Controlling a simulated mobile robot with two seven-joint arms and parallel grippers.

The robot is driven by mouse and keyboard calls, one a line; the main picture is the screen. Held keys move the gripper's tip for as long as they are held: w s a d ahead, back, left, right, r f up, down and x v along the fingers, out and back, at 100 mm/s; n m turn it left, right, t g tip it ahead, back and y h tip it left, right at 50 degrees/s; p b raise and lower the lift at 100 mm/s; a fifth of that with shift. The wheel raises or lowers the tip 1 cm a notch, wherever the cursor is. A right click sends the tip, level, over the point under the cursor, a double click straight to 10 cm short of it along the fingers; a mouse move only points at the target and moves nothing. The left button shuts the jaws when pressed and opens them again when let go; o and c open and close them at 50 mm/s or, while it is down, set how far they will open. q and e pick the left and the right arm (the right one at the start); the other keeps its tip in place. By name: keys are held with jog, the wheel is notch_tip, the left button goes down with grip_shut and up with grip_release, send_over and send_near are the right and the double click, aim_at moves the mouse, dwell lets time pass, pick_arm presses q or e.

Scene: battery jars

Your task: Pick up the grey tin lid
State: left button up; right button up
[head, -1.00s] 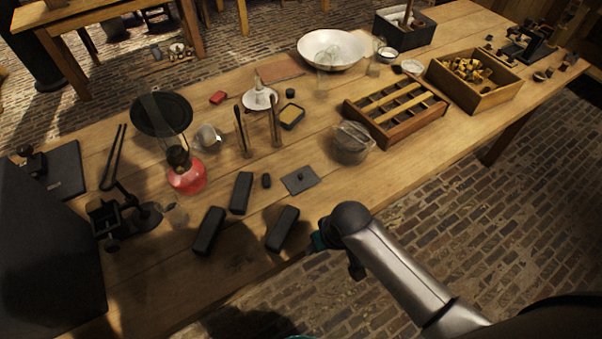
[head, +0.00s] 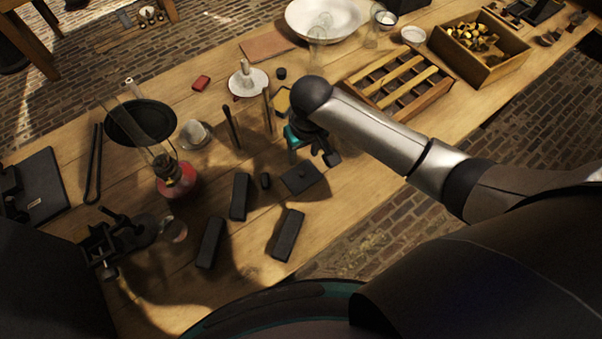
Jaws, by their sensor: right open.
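The grey tin lid (head: 302,178) is a flat, dark, squarish plate with a small knob on top. It lies on the wooden table near the front edge. My right gripper (head: 308,152) is open and hangs just beyond the lid in the picture, apart from it as far as I can see. Its arm comes in from the right, and the wrist hides part of the gripper.
Dark blocks (head: 239,197) lie left and in front of the lid, with a small dark piece (head: 265,181) beside it. Upright sticks (head: 231,128), a red lamp (head: 177,180) and a slotted wooden rack (head: 433,92) stand around. A white basin (head: 345,14) is at the back.

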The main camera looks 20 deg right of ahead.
send_over(302, 173)
notch_tip(302, 173, down, 4)
jog(key=shift+s+f+b, duration=0.1)
jog(key=shift+f+b, duration=0.05)
jog(key=shift+b, duration=0.3)
jog(key=shift+f, duration=0.4)
jog(key=shift+f+b, duration=0.8)
jog(key=shift+f, duration=1.6)
grip_shut()
